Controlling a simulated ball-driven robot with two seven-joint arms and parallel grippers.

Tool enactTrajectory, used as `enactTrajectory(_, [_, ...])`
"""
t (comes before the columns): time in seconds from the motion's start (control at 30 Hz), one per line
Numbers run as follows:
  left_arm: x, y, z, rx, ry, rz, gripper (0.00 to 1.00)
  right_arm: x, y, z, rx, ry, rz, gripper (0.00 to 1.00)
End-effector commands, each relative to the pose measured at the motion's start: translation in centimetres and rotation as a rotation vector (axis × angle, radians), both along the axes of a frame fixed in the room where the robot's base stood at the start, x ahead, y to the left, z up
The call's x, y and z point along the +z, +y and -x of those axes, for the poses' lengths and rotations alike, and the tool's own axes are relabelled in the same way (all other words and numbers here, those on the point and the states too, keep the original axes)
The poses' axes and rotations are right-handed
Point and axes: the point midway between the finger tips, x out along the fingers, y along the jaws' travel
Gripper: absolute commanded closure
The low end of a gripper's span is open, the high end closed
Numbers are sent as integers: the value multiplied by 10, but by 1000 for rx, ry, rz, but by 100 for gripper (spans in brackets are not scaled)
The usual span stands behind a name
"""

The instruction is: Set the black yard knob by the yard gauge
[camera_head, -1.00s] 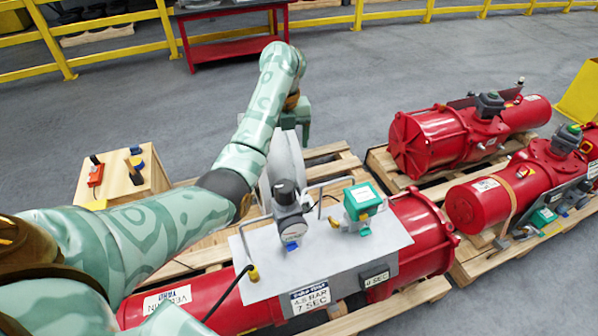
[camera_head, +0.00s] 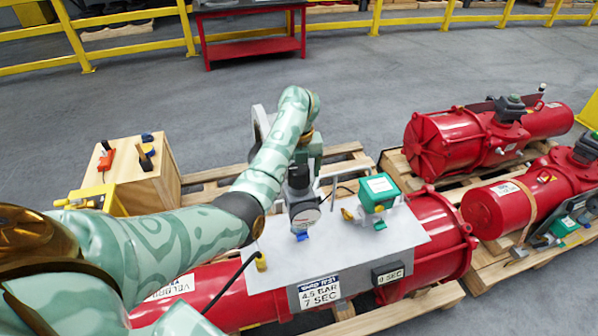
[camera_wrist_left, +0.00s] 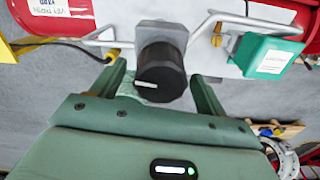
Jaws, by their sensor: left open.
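The black yard knob (camera_head: 299,176) tops the regulator on the grey panel (camera_head: 345,250) of the near red actuator. It shows large in the left wrist view (camera_wrist_left: 161,72), with a white mark on its face. The round yard gauge (camera_head: 305,216) sits just below the knob in the head view; its reading is too small to tell. My left gripper (camera_head: 309,158) is behind the knob. In the wrist view its open fingers (camera_wrist_left: 158,80) lie on either side of the knob, with gaps visible. My right gripper is not in view.
A green box (camera_head: 378,190) with a yellow fitting stands right of the gauge. Bent metal rails (camera_wrist_left: 268,22) flank the knob. A sign (camera_head: 320,292) reads 4.5 BAR 7 SEC. Other red actuators (camera_head: 450,142) lie on pallets at right; a wooden box (camera_head: 150,180) stands at left.

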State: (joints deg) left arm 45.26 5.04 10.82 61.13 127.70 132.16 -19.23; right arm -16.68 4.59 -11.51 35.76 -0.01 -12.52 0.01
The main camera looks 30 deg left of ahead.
Motion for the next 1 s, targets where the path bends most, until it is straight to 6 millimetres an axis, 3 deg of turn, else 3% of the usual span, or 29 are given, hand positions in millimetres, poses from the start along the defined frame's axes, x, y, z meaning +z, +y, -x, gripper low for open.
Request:
enactTrajectory(0.17, [0, 0, 0, -1, 0, 0, 25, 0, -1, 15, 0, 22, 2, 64])
enactTrajectory(0.33, [0, 0, 0, -1, 1, -1, 67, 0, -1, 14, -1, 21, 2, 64])
enactTrajectory(0.37, [0, 0, 0, -1, 1, -1, 70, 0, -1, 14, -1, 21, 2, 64])
enactTrajectory(0.73, [1, 0, 0, -44, -1, -1, 70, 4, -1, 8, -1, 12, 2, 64])
enactTrajectory(1.0, [3, -1, 0, -209, -1, 1, 70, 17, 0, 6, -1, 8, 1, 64])
